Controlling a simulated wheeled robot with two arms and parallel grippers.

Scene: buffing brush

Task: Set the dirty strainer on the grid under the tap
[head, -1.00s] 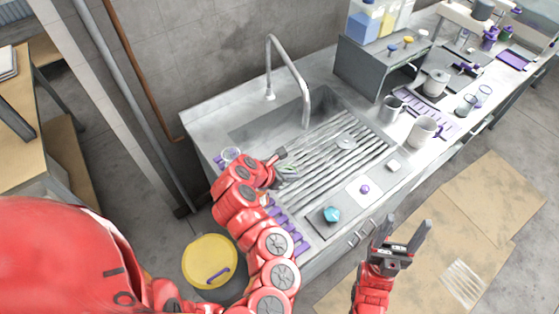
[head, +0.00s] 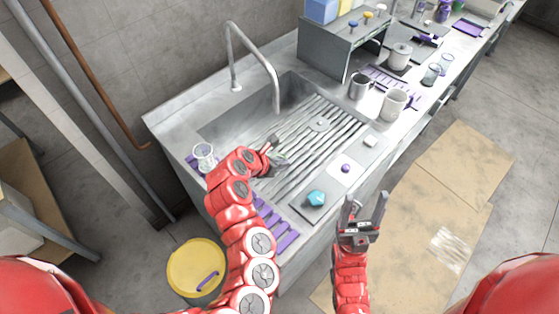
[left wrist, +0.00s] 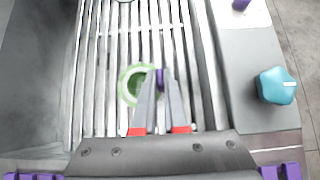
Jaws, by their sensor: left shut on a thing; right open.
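The strainer, a small round thing with a green rim (left wrist: 133,86), shows at my left gripper's fingertips in the left wrist view. A purple piece sits between those fingertips. My left gripper (left wrist: 160,80) is shut on the strainer, over the grid of metal bars (left wrist: 110,60). In the head view the strainer (head: 281,163) is partly hidden by my left gripper (head: 272,150), near the grid's left part. I cannot tell whether it touches the bars. The tap (head: 250,52) arches over the sink, its spout beyond my gripper. My right gripper (head: 367,212) is open and empty, in front of the counter.
A round metal disc (head: 319,123) lies on the grid. A clear glass (head: 204,155) stands at the sink's left. A teal knob-like object (head: 316,198) and a small purple one (head: 346,168) sit on the front edge. Mugs stand at right; a yellow-lidded bin (head: 196,267) is below.

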